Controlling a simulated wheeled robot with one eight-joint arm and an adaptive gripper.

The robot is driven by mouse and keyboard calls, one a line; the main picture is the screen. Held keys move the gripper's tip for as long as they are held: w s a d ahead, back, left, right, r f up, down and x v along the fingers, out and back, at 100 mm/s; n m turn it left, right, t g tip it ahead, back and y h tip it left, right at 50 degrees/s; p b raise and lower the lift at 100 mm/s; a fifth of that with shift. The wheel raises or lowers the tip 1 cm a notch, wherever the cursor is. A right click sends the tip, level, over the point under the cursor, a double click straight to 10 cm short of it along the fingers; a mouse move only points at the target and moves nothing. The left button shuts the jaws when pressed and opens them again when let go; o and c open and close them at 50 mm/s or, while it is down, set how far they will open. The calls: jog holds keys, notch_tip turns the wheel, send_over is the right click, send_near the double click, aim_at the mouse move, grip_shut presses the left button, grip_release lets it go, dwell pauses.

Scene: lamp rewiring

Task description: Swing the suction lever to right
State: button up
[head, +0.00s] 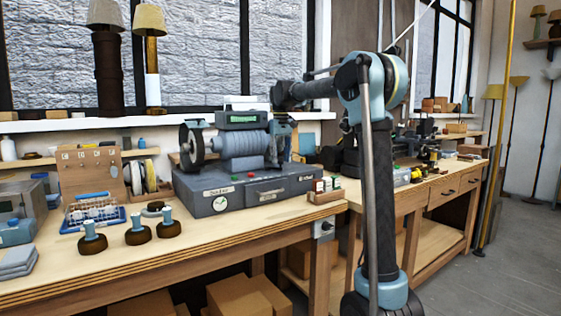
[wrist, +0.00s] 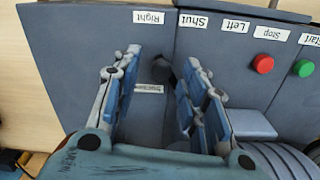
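The suction lever (wrist: 161,70) shows in the wrist view as a small dark knob on a grey panel (wrist: 75,60). The labels "Right" (wrist: 148,17), "Shut" (wrist: 193,21) and "Left" (wrist: 235,25) appear upside down beyond it. A small label (wrist: 149,88) sits beside the knob, too blurred to read surely. My gripper (wrist: 163,58) is open, with its blue-padded fingers on either side of the knob; contact cannot be told. In the head view my gripper (head: 283,122) is at the right end of the grey machine (head: 225,202), and the lever cannot be made out.
A red stop button (wrist: 263,63) and a green start button (wrist: 304,68) lie right of the fingers in the wrist view. Dark-based pegs (head: 138,235) and a blue tray (head: 120,222) stand on the workbench (head: 200,240) left of the machine.

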notch_tip(320, 180, up, 11)
dwell(0.4)
jog(key=shift+r, duration=0.1)
jog(key=s+d+f+m+t, duration=0.1)
jog(key=s+d+f, duration=0.6)
jog(key=s+d, duration=0.3)
jog(key=s+d+f+m, duration=0.2)
jog(key=s+d+f, duration=0.55)
jog(key=s, duration=0.35)
jog(key=s+d+f+m, duration=0.1)
jog(key=s+d+f, duration=0.2)
jog(key=s+f, duration=0.7)
jog(key=s+d+f+m+t, duration=0.1)
jog(key=s+d+f, duration=0.2)
jog(key=s+f, duration=0.7)
notch_tip(320, 180, down, 6)
jog(key=shift+s+d+f, duration=0.1)
jog(key=shift+s+d, duration=0.05)
jog(key=shift+d, duration=0.2)
